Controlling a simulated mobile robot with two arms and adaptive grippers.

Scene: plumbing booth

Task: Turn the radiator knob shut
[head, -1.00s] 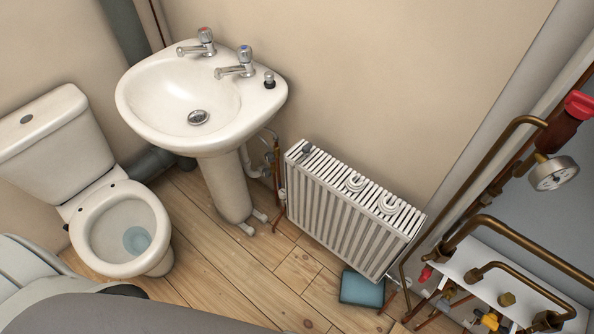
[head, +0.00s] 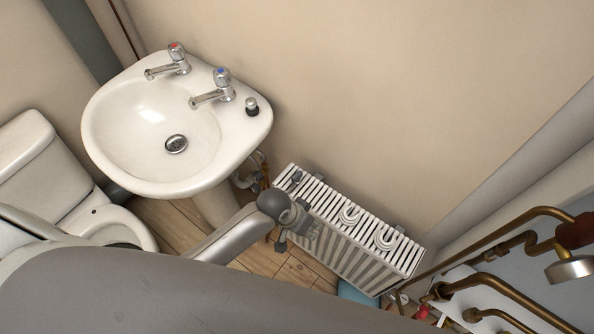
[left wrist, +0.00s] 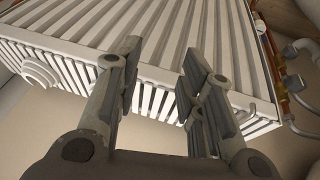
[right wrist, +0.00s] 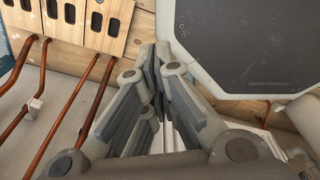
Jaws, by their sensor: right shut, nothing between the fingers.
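The white ribbed radiator (head: 345,245) stands against the wall in the head view. My left gripper (head: 296,235) is at its near left end, covering part of it. In the left wrist view the left fingers (left wrist: 160,55) are apart and empty, with the radiator's slatted top (left wrist: 80,57) behind them. A small pale round fitting (head: 402,298) shows low at the radiator's right end; I cannot tell if it is the knob. My right gripper (right wrist: 155,60) is shut and empty in the right wrist view, and out of the head view.
A sink (head: 160,120) stands left of the radiator, with a toilet (head: 45,160) farther left. Two white coils (head: 385,239) lie on the radiator top. Brass pipes (head: 500,235) crowd the right. Copper pipes (right wrist: 85,100) run left of my right gripper.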

